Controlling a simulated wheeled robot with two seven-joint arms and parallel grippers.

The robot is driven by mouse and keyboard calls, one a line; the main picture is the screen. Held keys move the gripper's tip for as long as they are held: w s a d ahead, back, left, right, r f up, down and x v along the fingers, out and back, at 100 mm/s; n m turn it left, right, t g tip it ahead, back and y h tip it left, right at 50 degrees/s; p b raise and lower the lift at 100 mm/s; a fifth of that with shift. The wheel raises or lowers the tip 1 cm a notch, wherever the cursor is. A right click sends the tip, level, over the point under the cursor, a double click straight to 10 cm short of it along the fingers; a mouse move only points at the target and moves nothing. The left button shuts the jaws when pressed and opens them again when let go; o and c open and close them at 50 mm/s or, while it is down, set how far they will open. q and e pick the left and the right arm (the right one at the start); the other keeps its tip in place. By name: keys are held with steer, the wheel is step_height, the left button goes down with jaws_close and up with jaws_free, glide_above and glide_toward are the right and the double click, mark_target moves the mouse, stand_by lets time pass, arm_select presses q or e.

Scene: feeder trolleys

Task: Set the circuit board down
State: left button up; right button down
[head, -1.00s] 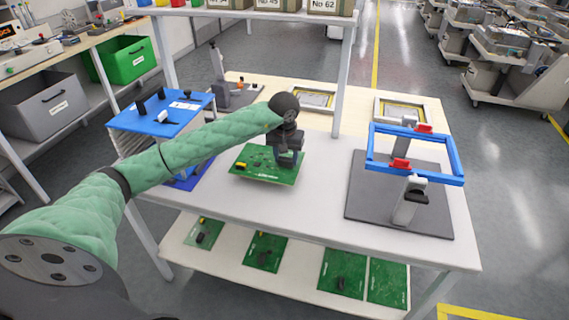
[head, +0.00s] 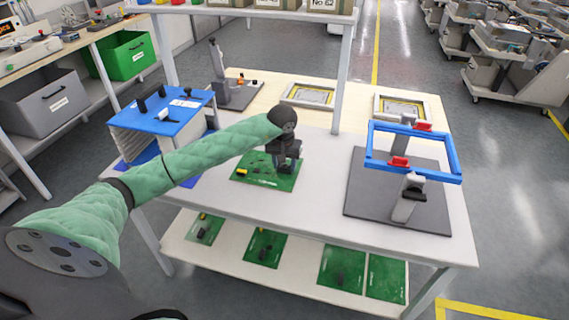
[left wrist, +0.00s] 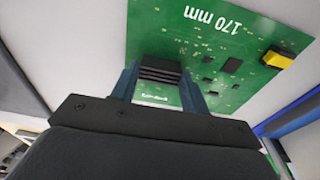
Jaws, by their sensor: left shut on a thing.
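The circuit board (head: 262,178) is green with dark parts and a yellow part, and lies level over the white table (head: 322,205). I cannot tell whether it touches the top or hangs just above it. My left gripper (head: 288,167) points down over the board's right side. In the left wrist view, its two fingers (left wrist: 160,85) close on a black block on the board (left wrist: 208,52), which reads "170 mm". The board's yellow part (left wrist: 277,59) shows at the right there. My right gripper is not in view.
A blue frame (head: 438,177) over a grey base plate (head: 365,195) stands right of the board. A blue-topped rack (head: 165,128) is at the left. Several boards lie on the lower shelf (head: 300,277). The tabletop between board and base plate is clear.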

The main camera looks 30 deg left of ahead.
arm_select(q)
steer(key=o, duration=1.2)
steer(key=shift+o, duration=0.2)
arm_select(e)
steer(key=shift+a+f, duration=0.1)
arm_select(q)
steer(key=shift+r, duration=0.1)
steer(key=shift+r, duration=0.2)
step_height(320, 180, up, 12)
steer(key=s+b, duration=0.1)
steer(key=b, duration=0.2)
steer(key=shift+s+d+f, duration=0.2)
steer(key=shift+f, duration=0.05)
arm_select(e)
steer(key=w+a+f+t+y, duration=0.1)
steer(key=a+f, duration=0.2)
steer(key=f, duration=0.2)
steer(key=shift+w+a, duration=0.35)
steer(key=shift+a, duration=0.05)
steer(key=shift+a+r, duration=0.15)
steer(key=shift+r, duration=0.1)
